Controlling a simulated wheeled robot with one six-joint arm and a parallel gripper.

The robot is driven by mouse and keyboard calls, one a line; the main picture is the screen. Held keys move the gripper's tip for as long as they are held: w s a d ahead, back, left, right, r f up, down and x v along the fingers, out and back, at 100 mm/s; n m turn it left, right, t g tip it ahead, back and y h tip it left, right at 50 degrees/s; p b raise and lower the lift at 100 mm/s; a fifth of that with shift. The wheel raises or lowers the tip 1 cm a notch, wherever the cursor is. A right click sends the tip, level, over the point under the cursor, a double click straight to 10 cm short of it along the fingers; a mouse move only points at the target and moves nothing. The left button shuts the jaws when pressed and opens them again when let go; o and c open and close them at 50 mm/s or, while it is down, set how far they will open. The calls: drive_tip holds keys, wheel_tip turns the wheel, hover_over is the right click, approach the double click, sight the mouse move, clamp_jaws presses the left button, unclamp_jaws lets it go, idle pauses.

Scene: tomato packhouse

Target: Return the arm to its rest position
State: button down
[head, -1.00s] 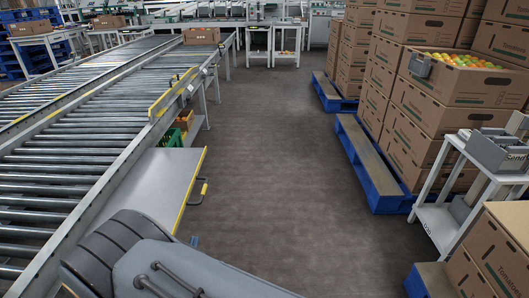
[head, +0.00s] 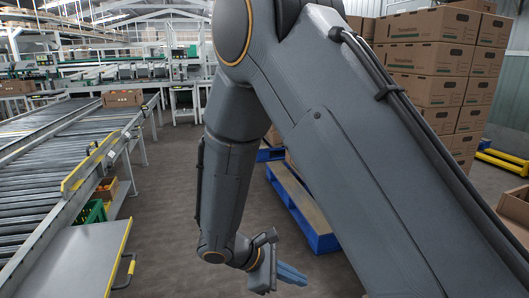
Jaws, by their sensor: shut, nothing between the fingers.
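My arm fills the middle and right of the head view, folded with its elbow at the top and its forearm hanging down. My gripper (head: 290,275) is at the lower centre, pointing right, above the floor. Its blue-grey fingers lie close together with nothing between them. It touches nothing that I can see. The arm hides part of the pallets and box stacks behind it.
A roller conveyor (head: 50,160) runs along the left, with a cardboard box (head: 122,98) on it. A grey side shelf (head: 75,262) and a green crate (head: 92,212) are beside it. A blue pallet (head: 318,236) and stacked boxes (head: 425,60) stand behind my arm. Floor (head: 165,240) left of my forearm is clear.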

drive_tip(key=s+d+r+m+y, duration=0.6)
drive_tip(key=d+r+m+y, duration=0.4)
drive_tip(key=m, duration=0.6)
drive_tip(key=s+a+r+n+g, duration=0.1)
drive_tip(key=s+a+r+n, duration=0.15)
drive_tip(key=s+a, duration=0.45)
drive_tip(key=s+a+r+n+g, duration=0.1)
drive_tip(key=s+a+n, duration=0.3)
drive_tip(key=a, duration=0.5)
drive_tip(key=s+d+r+m+p, duration=0.1)
drive_tip(key=d+r+m+p, duration=0.5)
drive_tip(key=d+r+p, duration=1.1)
wheel_tip(320, 180, up, 4)
drive_tip(key=p, duration=0.8)
drive_tip(key=shift+s+m+h, duration=0.3)
drive_tip(key=shift+s+m, duration=0.05)
drive_tip(key=shift+s, duration=0.05)
